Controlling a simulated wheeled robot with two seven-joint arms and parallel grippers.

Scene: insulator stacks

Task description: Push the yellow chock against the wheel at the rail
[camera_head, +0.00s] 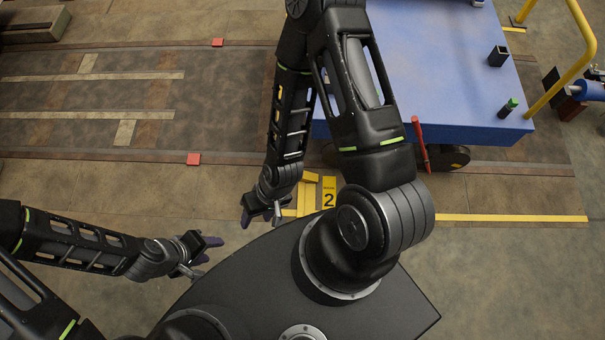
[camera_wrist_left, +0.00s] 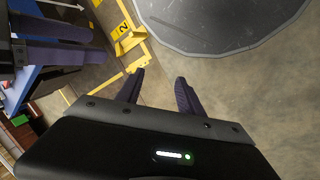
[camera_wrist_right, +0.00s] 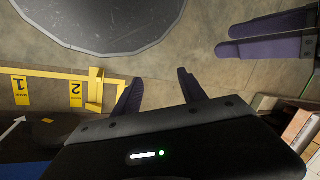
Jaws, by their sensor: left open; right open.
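The yellow chock (camera_head: 308,188) lies on the floor beside the yellow "2" plate (camera_head: 328,192), in front of the blue cart (camera_head: 450,70). It also shows in the left wrist view (camera_wrist_left: 128,40) and the right wrist view (camera_wrist_right: 95,88). A dark cart wheel (camera_head: 330,154) is partly hidden behind my right arm; another wheel (camera_head: 452,157) shows further right. My right gripper (camera_head: 262,216) is open and empty, left of the chock and apart from it. My left gripper (camera_head: 204,257) is open and empty, further left and nearer my base.
A yellow floor line (camera_head: 510,218) runs along the cart's near side. A red lever (camera_head: 420,145) stands at the cart edge. Red blocks (camera_head: 193,159) sit by the rails at left. The floor (camera_head: 140,200) left of my right gripper is clear.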

